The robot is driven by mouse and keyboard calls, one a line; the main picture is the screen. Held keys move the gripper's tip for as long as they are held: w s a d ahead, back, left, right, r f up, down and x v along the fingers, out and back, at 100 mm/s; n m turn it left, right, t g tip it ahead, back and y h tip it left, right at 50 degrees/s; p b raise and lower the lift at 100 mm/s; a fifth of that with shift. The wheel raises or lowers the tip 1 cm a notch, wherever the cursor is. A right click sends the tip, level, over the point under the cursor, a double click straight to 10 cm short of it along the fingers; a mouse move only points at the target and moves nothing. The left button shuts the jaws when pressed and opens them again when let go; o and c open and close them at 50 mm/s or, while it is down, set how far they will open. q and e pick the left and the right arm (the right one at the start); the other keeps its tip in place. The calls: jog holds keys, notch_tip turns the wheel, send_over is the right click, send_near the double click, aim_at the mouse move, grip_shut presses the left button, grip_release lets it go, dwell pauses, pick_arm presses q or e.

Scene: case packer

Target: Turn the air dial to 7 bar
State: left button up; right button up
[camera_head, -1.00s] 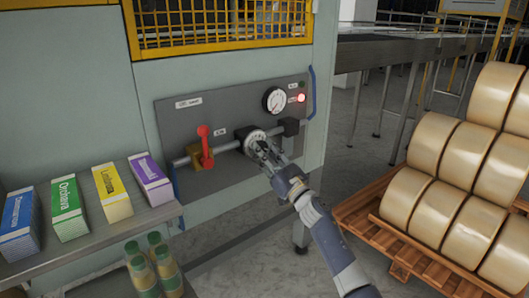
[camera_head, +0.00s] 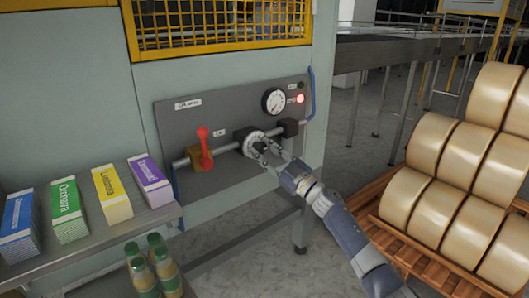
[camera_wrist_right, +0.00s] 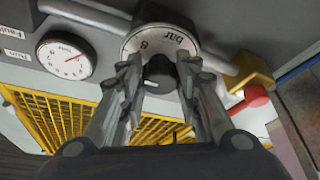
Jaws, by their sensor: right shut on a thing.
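The air dial (camera_head: 246,137) is a round pale scale on the grey control panel, on the pipe right of the red lever. In the right wrist view the scale (camera_wrist_right: 150,40) shows an "8" and "bar", and its black knob (camera_wrist_right: 158,72) sits between my fingers. My right gripper (camera_head: 263,150) is shut on this knob, one finger on each side. The fingers hide part of the dial in the head view. A round white gauge (camera_head: 274,101) is above right; it also shows in the wrist view (camera_wrist_right: 66,55) with a red needle. My left gripper is not in view.
A red lever (camera_head: 204,143) stands upright left of the dial. A red lamp (camera_head: 301,99) glows beside the gauge. A shelf (camera_head: 120,232) with several cartons is at left, bottles (camera_head: 157,262) below it. A pallet (camera_head: 372,205) of large rolls stands at right.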

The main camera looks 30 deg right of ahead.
dwell(0.5)
jog(key=o, duration=0.9)
jog(key=shift+o, duration=0.8)
jog(key=shift+s, duration=0.1)
